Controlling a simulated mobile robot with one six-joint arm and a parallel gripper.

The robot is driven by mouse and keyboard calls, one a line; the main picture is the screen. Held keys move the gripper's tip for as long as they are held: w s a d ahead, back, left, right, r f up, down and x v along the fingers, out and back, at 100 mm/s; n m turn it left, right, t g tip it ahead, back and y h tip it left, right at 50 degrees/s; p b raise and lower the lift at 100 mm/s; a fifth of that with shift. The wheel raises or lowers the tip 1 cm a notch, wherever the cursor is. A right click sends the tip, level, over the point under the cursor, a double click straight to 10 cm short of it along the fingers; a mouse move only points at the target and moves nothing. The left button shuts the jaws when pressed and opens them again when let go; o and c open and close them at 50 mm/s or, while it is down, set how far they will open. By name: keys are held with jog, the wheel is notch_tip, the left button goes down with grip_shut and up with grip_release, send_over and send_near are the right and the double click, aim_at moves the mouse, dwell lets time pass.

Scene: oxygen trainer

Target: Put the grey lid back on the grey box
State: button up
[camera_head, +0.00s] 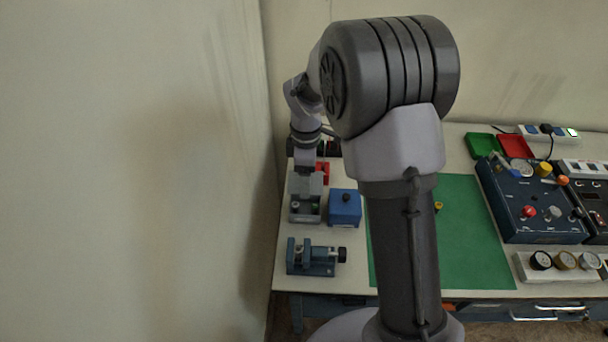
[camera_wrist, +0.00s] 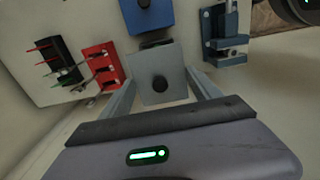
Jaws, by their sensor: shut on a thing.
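My gripper is shut on the lid. In the head view the lid (camera_head: 309,184) shows below my gripper (camera_head: 305,172), at the back part of the grey box (camera_head: 306,218). The front of the box is uncovered and small items show inside. Whether the lid touches the box I cannot tell. In the wrist view the lid hides most of what lies beneath it.
A blue box (camera_head: 345,208) with a dark knob stands close to the right of the grey box. A blue-grey vise (camera_head: 314,258) stands in front. A red block (camera_head: 322,172) is behind, and the wall is close on the left. A green mat (camera_head: 472,230) lies right.

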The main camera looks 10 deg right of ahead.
jog(key=shift+r, duration=0.1)
jog(key=shift+f+b, duration=1.4)
jog(key=shift+f, duration=1.2)
jog(key=shift+f+p, duration=0.1)
jog(key=shift+p, duration=0.25)
jog(key=shift+f+b, duration=1.25)
jog(key=shift+f, duration=0.8)
jog(key=o, duration=1.4)
jog(key=shift+o, duration=0.2)
jog(key=shift+r, duration=0.1)
